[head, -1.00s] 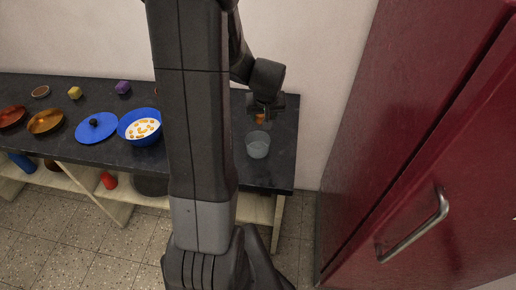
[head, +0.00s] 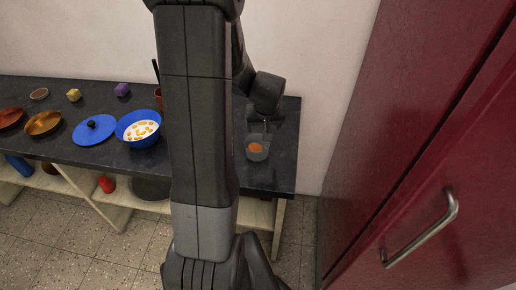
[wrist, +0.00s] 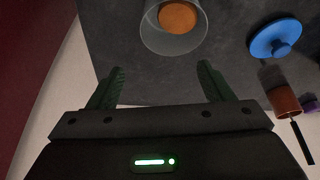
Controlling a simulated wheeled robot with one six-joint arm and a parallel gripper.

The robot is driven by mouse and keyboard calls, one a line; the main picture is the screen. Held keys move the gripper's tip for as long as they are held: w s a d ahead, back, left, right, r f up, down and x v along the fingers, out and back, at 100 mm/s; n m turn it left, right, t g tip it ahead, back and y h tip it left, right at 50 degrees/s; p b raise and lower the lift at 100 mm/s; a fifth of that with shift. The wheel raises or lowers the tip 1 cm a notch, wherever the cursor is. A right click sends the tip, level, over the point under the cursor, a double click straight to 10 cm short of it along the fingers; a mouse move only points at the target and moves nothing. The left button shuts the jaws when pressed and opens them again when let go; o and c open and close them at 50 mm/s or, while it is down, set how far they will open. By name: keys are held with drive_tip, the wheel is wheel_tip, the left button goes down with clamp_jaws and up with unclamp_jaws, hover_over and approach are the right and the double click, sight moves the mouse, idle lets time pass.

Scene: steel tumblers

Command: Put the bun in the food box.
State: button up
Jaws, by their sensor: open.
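The bun (head: 255,147) is a round orange-brown piece. It lies inside the food box (head: 257,155), a clear, open-topped round container near the right end of the dark counter. In the wrist view the bun (wrist: 178,17) shows within the rim of the food box (wrist: 176,44). My gripper (wrist: 161,70) is open, with its two green fingers apart and nothing between them. In the head view my gripper (head: 262,123) is just behind and above the food box, partly hidden by my own wrist.
A blue bowl (head: 126,134) with food pieces and a blue lid (head: 80,134) stand left on the counter (head: 98,156). In the wrist view a blue knobbed lid (wrist: 262,47) and a brown cup (wrist: 284,102) lie right of the box. A red cabinet (head: 420,130) rises at right.

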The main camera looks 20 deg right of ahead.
drive_tip(key=v, duration=1.3)
drive_tip(key=shift+s+r+b, duration=0.15)
drive_tip(key=shift+r+b, duration=0.2)
drive_tip(key=shift+a, duration=0.1)
drive_tip(key=p+x, duration=0.2)
drive_tip(key=x, duration=1)
drive_tip(key=shift+w, duration=0.4)
